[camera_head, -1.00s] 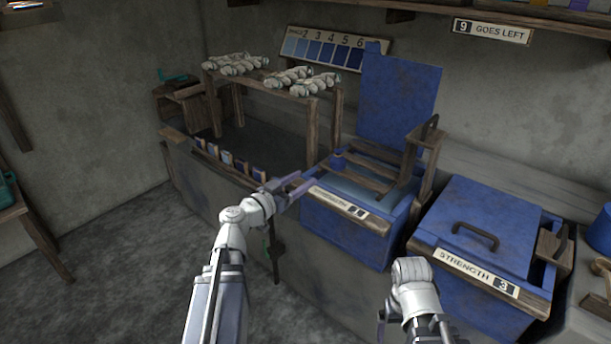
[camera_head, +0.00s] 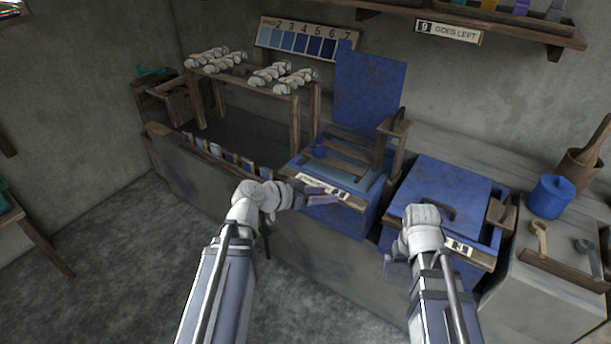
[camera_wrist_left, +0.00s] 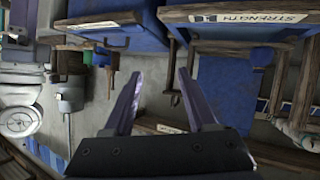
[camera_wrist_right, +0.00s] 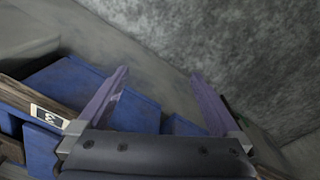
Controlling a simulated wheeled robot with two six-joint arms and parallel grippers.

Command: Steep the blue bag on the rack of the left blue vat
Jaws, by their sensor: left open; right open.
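The left blue vat (camera_head: 345,213) stands open, its lid (camera_head: 368,92) upright behind it. A wooden slatted rack (camera_head: 345,162) sits over its opening.
The right blue vat (camera_head: 450,185) is lidded, with a handle on top. A wooden frame (camera_head: 295,110) holding white skeins stands to the left. A blue pot (camera_head: 552,196) and ladles are at the far right. Open floor (camera_head: 110,260) lies at the left.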

